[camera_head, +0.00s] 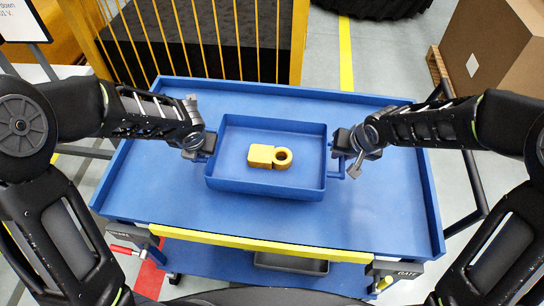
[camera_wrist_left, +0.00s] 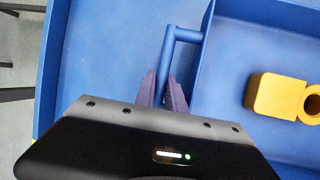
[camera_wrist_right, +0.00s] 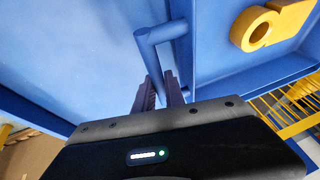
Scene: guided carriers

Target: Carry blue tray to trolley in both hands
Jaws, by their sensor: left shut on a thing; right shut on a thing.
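The blue tray (camera_head: 230,150) is over the top of the blue trolley (camera_head: 385,240); whether it rests on the surface or hangs just above it, I cannot tell. A yellow part with a ring end (camera_head: 270,156) lies in the tray. My left gripper (camera_head: 207,146) is shut on the tray's left handle, which shows between the fingers in the left wrist view (camera_wrist_left: 163,75). My right gripper (camera_head: 340,150) is shut on the tray's right handle, seen in the right wrist view (camera_wrist_right: 150,60). The tray looks level.
The trolley top has a raised rim and is clear around the tray. A yellow strip (camera_head: 260,243) runs along its near edge. A dark bin (camera_head: 290,264) sits on the lower shelf. Yellow railings (camera_head: 200,40) stand behind, and a cardboard box (camera_head: 490,50) is at the back right.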

